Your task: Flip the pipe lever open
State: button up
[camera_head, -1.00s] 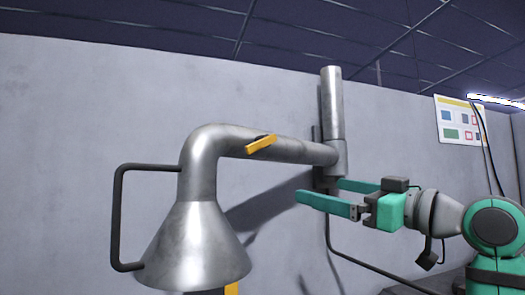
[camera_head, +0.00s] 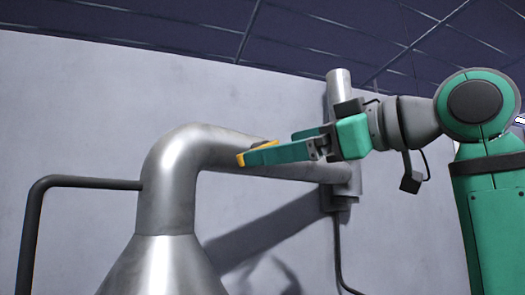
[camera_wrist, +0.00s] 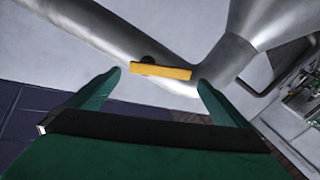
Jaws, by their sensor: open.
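The yellow pipe lever (camera_head: 241,160) sits on the front of the grey metal pipe (camera_head: 180,165), and my gripper (camera_head: 262,150) partly covers it in the head view. In the wrist view the lever (camera_wrist: 160,71) lies across the gap between my two green fingertips (camera_wrist: 157,80), slightly ahead of them. Its dark pivot (camera_wrist: 147,60) shows near its left end. My gripper is open, with nothing held. I cannot tell whether a finger touches the lever.
A vertical pipe (camera_head: 340,88) stands against the grey wall (camera_head: 60,110) at the right. The space in front of the wall below the pipe looks clear.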

aim_at(262, 146)
jog(key=x, duration=0.5)
jog(key=shift+w+a, duration=0.2)
jog(key=shift+a, duration=0.1)
jog(key=c, duration=1.3)
jog(key=shift+d, duration=0.15)
